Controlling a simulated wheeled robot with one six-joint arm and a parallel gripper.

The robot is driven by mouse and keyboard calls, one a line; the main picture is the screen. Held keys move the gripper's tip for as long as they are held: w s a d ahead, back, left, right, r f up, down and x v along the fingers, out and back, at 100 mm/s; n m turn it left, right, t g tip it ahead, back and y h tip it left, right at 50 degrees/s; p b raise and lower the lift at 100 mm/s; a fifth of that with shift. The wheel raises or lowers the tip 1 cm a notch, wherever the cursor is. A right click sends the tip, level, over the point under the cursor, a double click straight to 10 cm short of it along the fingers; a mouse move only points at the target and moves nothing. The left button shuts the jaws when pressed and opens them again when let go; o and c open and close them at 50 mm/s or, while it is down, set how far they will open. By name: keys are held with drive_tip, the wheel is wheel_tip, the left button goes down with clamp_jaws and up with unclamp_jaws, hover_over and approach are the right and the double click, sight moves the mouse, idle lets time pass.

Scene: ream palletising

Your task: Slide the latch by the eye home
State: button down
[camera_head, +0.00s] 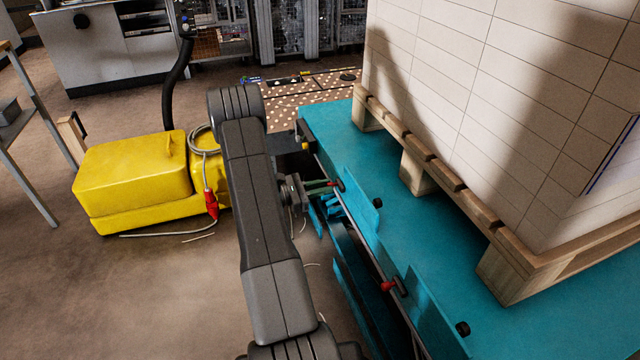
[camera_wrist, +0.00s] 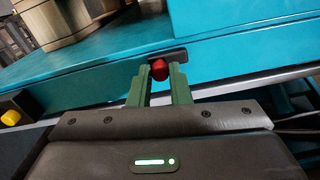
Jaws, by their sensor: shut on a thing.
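A latch with a red knob (camera_wrist: 159,70) sits on the side of the teal table, with a dark plate (camera_wrist: 178,57) behind it. In the head view this red knob (camera_head: 339,184) is at my fingertips. My gripper (camera_wrist: 160,75) has its two green fingers shut on the knob, one on each side; it also shows in the head view (camera_head: 334,184), partly behind my arm. A second red-knobbed latch (camera_head: 388,286) is nearer on the same side. A yellow knob on a black block (camera_wrist: 11,117) is left of my gripper; I cannot tell whether it is the eye.
The teal table (camera_head: 345,128) carries a wooden pallet (camera_head: 418,172) stacked with pale reams (camera_head: 470,90). Teal upright flaps (camera_head: 440,312) line its edge. A yellow machine (camera_head: 135,175) with a cable stands at left. The brown floor (camera_head: 160,285) in front is mostly clear.

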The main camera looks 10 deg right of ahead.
drive_tip(key=shift+s+d, duration=0.1)
drive_tip(key=shift+s, duration=0.45)
drive_tip(key=c, duration=1.3)
unclamp_jaws()
drive_tip(key=s+a+p, duration=0.1)
drive_tip(key=a, duration=0.8)
drive_tip(key=s+a+p, duration=0.1)
drive_tip(key=a, duration=0.3)
drive_tip(key=shift+s+a+p, duration=0.3)
drive_tip(key=shift+p, duration=0.05)
